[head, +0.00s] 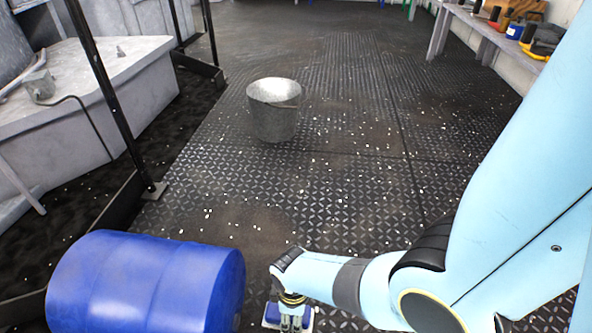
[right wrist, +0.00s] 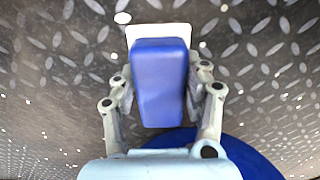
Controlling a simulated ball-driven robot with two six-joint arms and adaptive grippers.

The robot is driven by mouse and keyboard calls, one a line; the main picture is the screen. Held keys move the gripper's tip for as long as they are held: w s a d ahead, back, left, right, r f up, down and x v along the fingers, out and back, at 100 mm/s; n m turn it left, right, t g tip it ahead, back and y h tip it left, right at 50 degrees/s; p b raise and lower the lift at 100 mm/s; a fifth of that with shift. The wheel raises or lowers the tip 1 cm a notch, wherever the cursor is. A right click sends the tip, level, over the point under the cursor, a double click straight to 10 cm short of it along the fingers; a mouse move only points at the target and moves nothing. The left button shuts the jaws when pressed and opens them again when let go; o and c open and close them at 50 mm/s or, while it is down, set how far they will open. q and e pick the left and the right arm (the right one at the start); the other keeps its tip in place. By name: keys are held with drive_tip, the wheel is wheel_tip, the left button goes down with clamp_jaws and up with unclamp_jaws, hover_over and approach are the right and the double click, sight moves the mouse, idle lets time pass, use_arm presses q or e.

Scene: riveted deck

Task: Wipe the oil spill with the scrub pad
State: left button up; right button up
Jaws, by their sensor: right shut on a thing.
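The scrub pad has a blue grip block (right wrist: 160,85) on a white base (right wrist: 158,31). My right gripper (head: 291,322) is low at the bottom of the head view, shut on the pad. In the right wrist view its fingers (right wrist: 163,95) close on both sides of the blue block. The pad also shows in the head view (head: 272,313), partly hidden by the fingers. I cannot tell whether it touches the deck. No clear oil spill shows; brownish stains (head: 245,222) mark the deck. My left gripper is not in view.
A blue drum (head: 145,285) lies left of my right gripper, close by. A metal bucket (head: 273,115) stands farther ahead. White specks dot the riveted deck (head: 350,190). A black railing (head: 110,90) runs along the left, and a bench with tools (head: 490,35) is at back right.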

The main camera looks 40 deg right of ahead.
drive_tip(key=shift+s+a+p, duration=0.4)
drive_tip(key=shift+s+a, duration=0.95)
drive_tip(key=shift+a, duration=0.1)
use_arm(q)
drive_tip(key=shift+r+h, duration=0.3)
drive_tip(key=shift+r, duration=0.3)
use_arm(e)
drive_tip(key=shift+s+a+f, duration=0.1)
drive_tip(key=shift+s+a, duration=0.2)
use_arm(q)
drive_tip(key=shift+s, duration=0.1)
use_arm(e)
drive_tip(key=r+p, duration=0.1)
drive_tip(key=r, duration=0.1)
drive_tip(key=r+p, duration=0.1)
drive_tip(key=p, duration=0.1)
drive_tip(key=r+p, duration=0.2)
drive_tip(key=shift+w+d+r, duration=0.1)
drive_tip(key=shift+w+r, duration=0.2)
drive_tip(key=shift+r+p, duration=0.35)
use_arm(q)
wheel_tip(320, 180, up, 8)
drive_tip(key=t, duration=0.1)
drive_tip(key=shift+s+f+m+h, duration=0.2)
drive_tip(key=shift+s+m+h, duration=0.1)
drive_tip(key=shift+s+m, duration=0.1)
use_arm(e)
drive_tip(key=shift+s, duration=0.1)
drive_tip(key=shift+f, duration=0.1)
